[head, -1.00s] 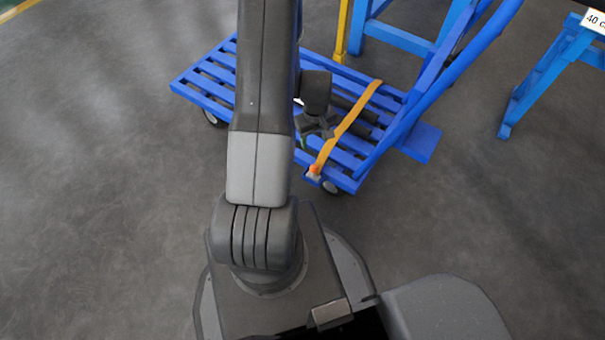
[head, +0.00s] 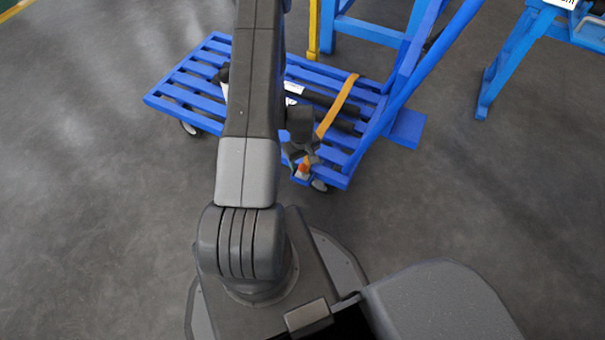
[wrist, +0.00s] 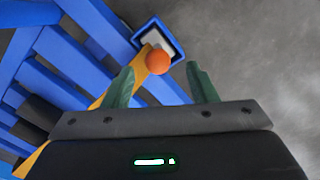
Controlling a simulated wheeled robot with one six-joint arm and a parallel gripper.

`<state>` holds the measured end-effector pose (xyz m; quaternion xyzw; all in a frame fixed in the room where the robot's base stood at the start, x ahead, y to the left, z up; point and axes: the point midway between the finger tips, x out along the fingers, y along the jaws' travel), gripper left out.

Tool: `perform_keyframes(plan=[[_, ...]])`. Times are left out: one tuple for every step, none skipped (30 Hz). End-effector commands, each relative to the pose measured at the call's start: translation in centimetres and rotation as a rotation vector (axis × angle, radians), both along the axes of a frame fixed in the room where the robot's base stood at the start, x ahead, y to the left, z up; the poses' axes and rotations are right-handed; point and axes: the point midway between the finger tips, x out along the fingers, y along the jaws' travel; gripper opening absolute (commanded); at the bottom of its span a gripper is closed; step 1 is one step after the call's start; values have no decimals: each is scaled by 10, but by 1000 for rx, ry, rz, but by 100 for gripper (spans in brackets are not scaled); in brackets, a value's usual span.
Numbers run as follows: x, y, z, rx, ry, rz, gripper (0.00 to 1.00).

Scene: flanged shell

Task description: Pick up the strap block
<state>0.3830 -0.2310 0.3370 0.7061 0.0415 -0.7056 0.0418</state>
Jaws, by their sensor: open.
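The strap block, with an orange knob (head: 305,166) on a pale body, sits at the near edge of the blue cart, at the end of an orange strap (head: 337,107). In the wrist view the orange knob (wrist: 158,61) lies between and just beyond my fingertips. Its pale body (wrist: 155,40) sits inside a square blue frame (wrist: 176,41). My gripper (head: 302,156) is open and just above the block in the head view. Its two green fingers show in the wrist view (wrist: 161,72), one either side of the knob, with no clear contact.
The slatted blue cart (head: 190,94) carries dark cylinders (head: 315,97) under the strap. Its slanted blue handle (head: 405,80) rises right of my gripper. Blue trestles (head: 495,75) and a yellow post (head: 314,30) stand behind. The grey floor (head: 90,220) is clear at left.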

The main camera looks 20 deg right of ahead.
Motion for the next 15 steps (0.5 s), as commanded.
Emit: perform_keyframes(plan=[[-1,0,-7,1,1,0,52],[-1,-1,-11,1,1,-1,52],[-1,-1,-18,1,2,-1,52],[-1,-2,-23,2,3,-1,52],[-2,-2,-28,2,3,-1,52],[-2,-3,-34,2,2,-1,52],[-1,-3,-38,1,2,0,52],[-1,-3,-42,1,2,0,52],[-1,-3,-46,1,1,0,52],[-1,-3,-48,0,1,0,52],[-1,-3,-48,0,1,0,52],[-1,-3,-48,0,0,0,52],[-1,-3,-48,0,0,0,52],[-1,-3,-48,0,0,0,52],[-1,-3,-47,0,0,0,52]])
